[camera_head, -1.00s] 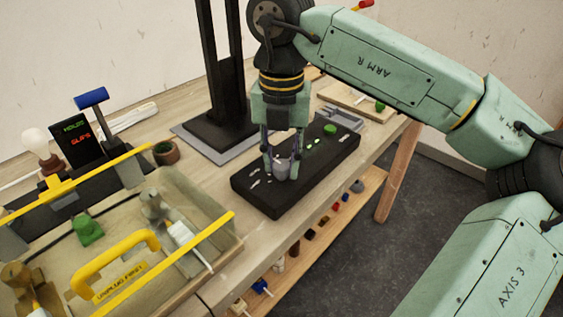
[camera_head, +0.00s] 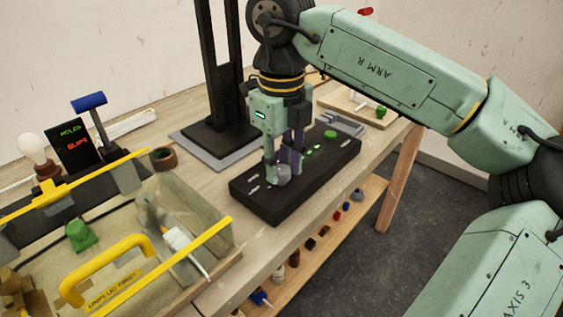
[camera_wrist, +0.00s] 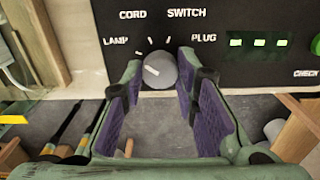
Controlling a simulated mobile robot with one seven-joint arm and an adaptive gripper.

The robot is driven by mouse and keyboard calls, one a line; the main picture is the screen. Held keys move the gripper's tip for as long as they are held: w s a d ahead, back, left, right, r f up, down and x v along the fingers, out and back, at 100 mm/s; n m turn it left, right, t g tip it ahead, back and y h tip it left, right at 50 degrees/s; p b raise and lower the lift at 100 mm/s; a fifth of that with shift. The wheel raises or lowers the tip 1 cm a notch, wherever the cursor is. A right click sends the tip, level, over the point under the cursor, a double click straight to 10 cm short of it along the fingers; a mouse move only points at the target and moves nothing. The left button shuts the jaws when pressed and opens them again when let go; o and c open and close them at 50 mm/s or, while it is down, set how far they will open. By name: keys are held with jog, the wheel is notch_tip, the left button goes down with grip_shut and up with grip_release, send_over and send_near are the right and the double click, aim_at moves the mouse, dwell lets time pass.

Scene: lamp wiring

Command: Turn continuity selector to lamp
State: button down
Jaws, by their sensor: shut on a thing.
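The continuity selector is a round grey knob (camera_wrist: 160,70) on a black test box (camera_head: 330,167). In the wrist view its white pointer line points left and slightly up, toward the LAMP side. The labels LAMP, CORD, SWITCH and PLUG arc above it with white tick marks. The knob also shows in the head view (camera_head: 283,174). My gripper (camera_head: 281,172) points down over the box and is shut on the knob, one finger on each side. Its purple-padded fingers show in the wrist view (camera_wrist: 160,72).
Green lights and a green button (camera_head: 330,135) are on the box, right of the knob. A black post (camera_head: 225,90) stands behind. A tray with a yellow handle (camera_head: 110,262), a bulb (camera_head: 33,150) and a display (camera_head: 74,143) are at the left. A lower shelf (camera_head: 325,235) holds small parts.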

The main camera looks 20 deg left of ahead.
aim_at(281, 169)
jog(key=shift+n, duration=1.2)
jog(key=c, duration=1.2)
grip_release()
jog(key=shift+c, duration=0.2)
jog(key=shift+r, duration=0.1)
notch_tip(281, 169, up, 12)
